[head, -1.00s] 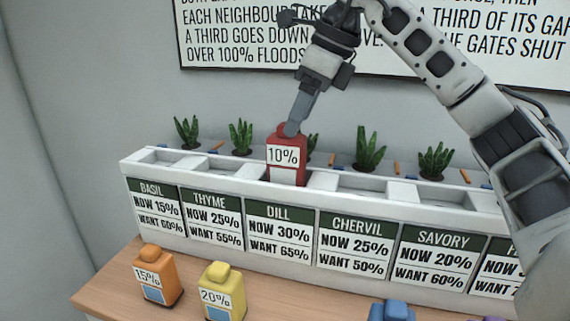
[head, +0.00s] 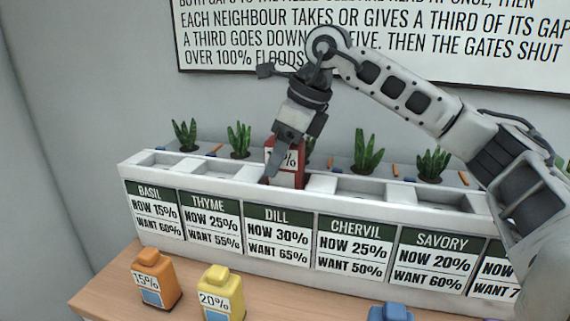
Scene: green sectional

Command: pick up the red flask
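The red flask (head: 298,174) stands upright in the planter's opening above the DILL label, with a white label that is partly covered. Its cap and left side are hidden behind my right gripper (head: 274,172). The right gripper points downward, its fingers overlapping the flask's left front in the head view. The fingers show nearly edge-on, so I cannot tell whether they are open or shut, or touching the flask. My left gripper is not in view.
The white planter (head: 150,170) has labelled sections and several green plants behind. An orange flask (head: 156,280), a yellow flask (head: 222,295) and a blue flask (head: 390,311) stand on the wooden table (head: 110,290) in front. A text board (head: 400,50) hangs behind.

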